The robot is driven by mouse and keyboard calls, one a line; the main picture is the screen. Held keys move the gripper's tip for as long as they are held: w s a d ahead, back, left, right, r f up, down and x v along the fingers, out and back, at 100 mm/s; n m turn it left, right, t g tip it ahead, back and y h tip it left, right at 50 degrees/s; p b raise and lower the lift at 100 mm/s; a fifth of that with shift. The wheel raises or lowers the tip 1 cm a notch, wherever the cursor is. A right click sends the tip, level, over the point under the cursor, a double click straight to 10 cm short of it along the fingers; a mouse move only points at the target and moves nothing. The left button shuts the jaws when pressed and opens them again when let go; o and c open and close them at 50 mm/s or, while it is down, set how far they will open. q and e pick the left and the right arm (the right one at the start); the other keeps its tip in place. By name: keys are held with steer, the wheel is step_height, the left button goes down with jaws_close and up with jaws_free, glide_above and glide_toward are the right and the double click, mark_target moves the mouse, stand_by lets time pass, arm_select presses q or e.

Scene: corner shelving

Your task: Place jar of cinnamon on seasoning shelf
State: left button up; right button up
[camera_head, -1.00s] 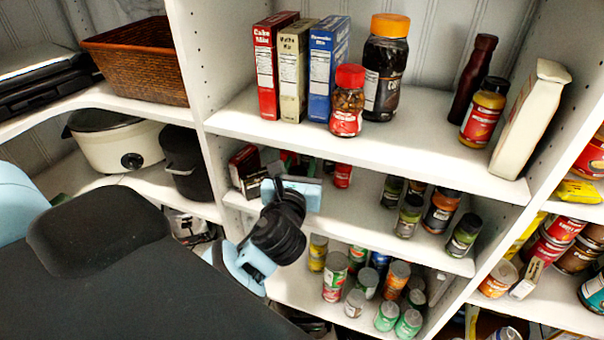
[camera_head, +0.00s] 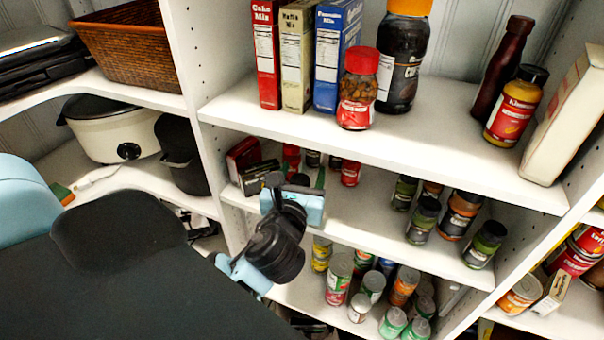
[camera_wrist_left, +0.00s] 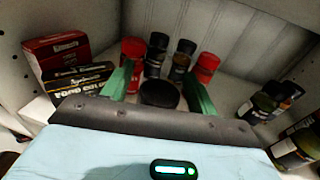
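My left gripper (camera_head: 298,181) is over the left part of the middle shelf (camera_head: 345,213), which holds seasoning jars. In the left wrist view its two green fingers (camera_wrist_left: 158,82) stand apart, one on each side of a round dark lid (camera_wrist_left: 158,93). Small gaps show between the lid and the fingers, so the gripper looks open around this jar. The jar's body and label are hidden behind the gripper, so I cannot read whether it is cinnamon. Dark-lidded jars (camera_wrist_left: 182,58) and red-lidded jars (camera_wrist_left: 132,50) stand just behind it. My right gripper is not in view.
Boxes (camera_wrist_left: 62,50) stand left of the gripper by the side wall. More seasoning jars (camera_head: 423,218) stand to the right on the same shelf, with bare shelf between. The upper shelf (camera_head: 440,140) lies above the gripper. Several cans (camera_head: 340,278) stand below.

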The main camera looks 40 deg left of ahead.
arm_select(q)
steer(key=shift+r, duration=0.2)
steer(key=v, duration=1.2)
steer(key=s+d+f+n+g+h, duration=0.2)
steer(key=f+n, duration=0.2)
steer(key=f, duration=0.3)
steer(key=s+d+f+n+g+h, duration=0.1)
steer(key=s+f+n+h, duration=0.2)
steer(key=f, duration=0.5)
steer(key=s+d+f+n+g+h, duration=0.1)
steer(key=d+f+n+g+h, duration=0.1)
steer(key=f+n, duration=0.45)
steer(key=s+f+n+g+h, duration=0.2)
steer(key=s+f+n, duration=1)
steer(key=n, duration=0.4)
steer(key=shift+s+f+g, duration=0.3)
steer(key=shift+s+f, duration=0.1)
steer(key=shift+s, duration=0.05)
steer(key=shift+d, duration=0.1)
